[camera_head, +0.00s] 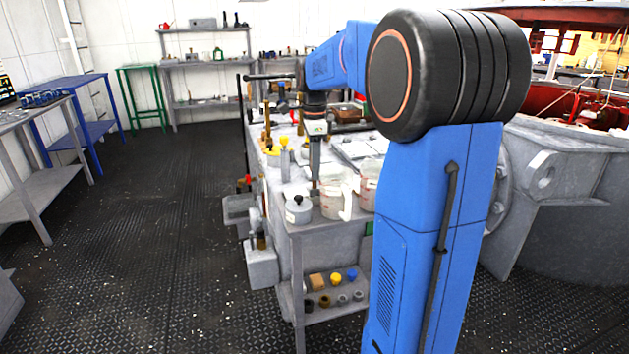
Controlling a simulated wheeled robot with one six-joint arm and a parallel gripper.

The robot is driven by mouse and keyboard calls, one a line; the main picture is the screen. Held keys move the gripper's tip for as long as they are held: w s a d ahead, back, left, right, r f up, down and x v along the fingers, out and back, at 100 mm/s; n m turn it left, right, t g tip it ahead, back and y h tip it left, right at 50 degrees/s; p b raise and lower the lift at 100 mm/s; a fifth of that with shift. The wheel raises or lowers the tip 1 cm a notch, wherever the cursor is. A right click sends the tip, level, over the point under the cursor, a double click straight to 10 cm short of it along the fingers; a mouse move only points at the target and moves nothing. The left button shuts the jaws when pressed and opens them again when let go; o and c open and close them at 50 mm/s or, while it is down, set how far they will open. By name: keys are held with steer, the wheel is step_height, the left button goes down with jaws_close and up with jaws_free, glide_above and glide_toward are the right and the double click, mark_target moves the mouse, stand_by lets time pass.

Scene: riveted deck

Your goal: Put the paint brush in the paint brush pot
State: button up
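My gripper (315,187) points straight down at the front of the grey workbench (318,228), between a small lidded grey pot and a white jug. Its fingers are small and partly lost against the clutter, so I cannot tell whether they are open or hold anything. The white jug (333,203) with a handle stands at the bench's front edge. A second pale jug (369,184) stands behind it to the right, partly hidden by my arm. I cannot tell which container is the paint brush pot. I cannot make out the paint brush.
The lidded grey pot (298,210) stands at the bench's front left corner. Yellow-topped items (284,143) and several tools crowd further back. A lower shelf (335,310) holds small parts. A blue table (82,115) stands at the left; the dark deck (165,230) between is clear.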

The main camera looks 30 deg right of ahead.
jaws_close()
steer(key=shift+r, duration=0.15)
